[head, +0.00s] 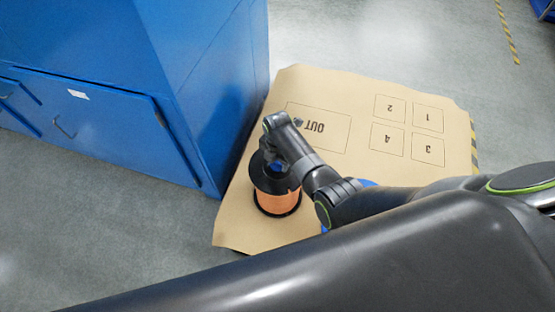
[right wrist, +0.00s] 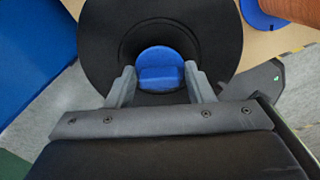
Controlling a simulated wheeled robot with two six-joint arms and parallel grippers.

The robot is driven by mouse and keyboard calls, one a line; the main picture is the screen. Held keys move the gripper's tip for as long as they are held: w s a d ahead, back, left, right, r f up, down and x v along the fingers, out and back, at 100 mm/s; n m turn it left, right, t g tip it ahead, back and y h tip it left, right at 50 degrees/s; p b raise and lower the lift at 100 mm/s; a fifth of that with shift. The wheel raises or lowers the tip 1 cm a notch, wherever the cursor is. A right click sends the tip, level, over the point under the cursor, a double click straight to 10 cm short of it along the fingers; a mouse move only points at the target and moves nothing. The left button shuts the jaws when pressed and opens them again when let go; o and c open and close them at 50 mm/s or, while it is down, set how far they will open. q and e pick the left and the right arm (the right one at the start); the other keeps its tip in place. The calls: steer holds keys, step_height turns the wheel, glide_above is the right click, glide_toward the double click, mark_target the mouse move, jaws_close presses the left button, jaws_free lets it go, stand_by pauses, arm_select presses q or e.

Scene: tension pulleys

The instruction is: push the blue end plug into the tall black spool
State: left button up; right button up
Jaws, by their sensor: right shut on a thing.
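The tall black spool (head: 262,179) stands upright on the brown sheet, with copper-orange winding between its black flanges. In the right wrist view its round black top flange (right wrist: 215,40) fills the upper middle. The blue end plug (right wrist: 160,66) is between the fingers of my right gripper (right wrist: 161,85), over the middle of that flange. My right gripper is shut on the plug and comes down on the spool from above. In the head view the plug (head: 277,168) shows only as a small blue patch. I cannot tell how deep it sits in the spool. My left gripper is out of view.
A big blue cabinet (head: 110,130) stands close left of the spool. The brown sheet (head: 360,88) has marked boxes, OUT and numbered ones, which are empty. In the right wrist view another blue round piece (right wrist: 260,14) and an orange part (right wrist: 293,12) show at the upper right.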

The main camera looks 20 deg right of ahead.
steer(key=shift+f+b, duration=0.4)
steer(key=shift+f, duration=0.25)
steer(key=shift+s+f, duration=0.2)
steer(key=shift+f, duration=0.05)
